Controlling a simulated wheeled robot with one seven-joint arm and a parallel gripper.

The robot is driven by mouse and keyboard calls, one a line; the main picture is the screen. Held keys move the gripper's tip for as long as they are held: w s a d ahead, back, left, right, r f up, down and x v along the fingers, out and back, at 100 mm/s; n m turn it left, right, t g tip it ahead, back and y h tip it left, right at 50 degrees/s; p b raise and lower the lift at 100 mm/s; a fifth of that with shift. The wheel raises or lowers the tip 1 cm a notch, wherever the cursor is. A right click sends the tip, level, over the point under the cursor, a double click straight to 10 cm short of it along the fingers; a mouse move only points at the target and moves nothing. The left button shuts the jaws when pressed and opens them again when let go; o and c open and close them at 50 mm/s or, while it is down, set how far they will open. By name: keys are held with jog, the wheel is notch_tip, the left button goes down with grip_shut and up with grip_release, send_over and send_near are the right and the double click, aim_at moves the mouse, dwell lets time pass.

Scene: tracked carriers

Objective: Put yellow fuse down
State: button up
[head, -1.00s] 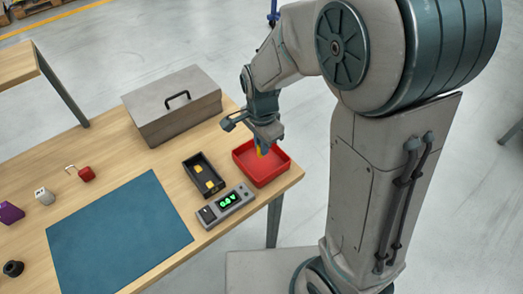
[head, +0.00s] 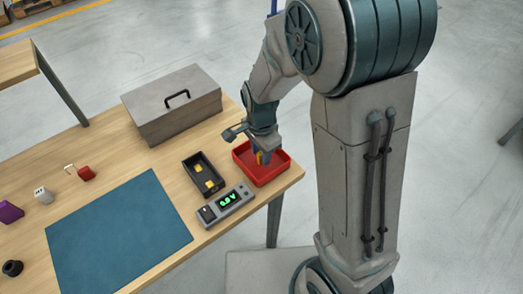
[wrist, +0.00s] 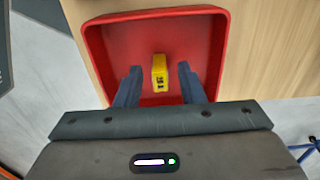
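The yellow fuse (wrist: 159,73) is in the red tray (wrist: 97,45), with dark markings on its near end. My gripper (wrist: 158,86) is over the tray, its two dark fingers on either side of the fuse. A gap shows between each finger and the fuse, so the gripper looks open. Whether the fuse rests fully on the tray floor is hard to tell.
A grey toolbox (head: 170,115) is behind. A blue mat (head: 120,235) lies to the left. The tray is near the table's right corner.

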aim_at(261, 153)
jog(key=shift+r, duration=0.1)
notch_tip(261, 153, up, 12)
jog(key=p, duration=0.1)
jog(key=s+d+r+n+t, duration=0.1)
jog(key=s+d+r+n, duration=0.1)
jog(key=s+d+n, duration=0.3)
jog(key=s+d+r+n+t, duration=0.1)
jog(key=s+d+r+n, duration=0.1)
jog(key=s+d+n, duration=0.4)
jog(key=shift+s+d+r+t, duration=0.25)
jog(key=shift+s+d+t, duration=0.15)
jog(key=shift+s+d, duration=0.2)
jog(key=shift+a, duration=0.1)
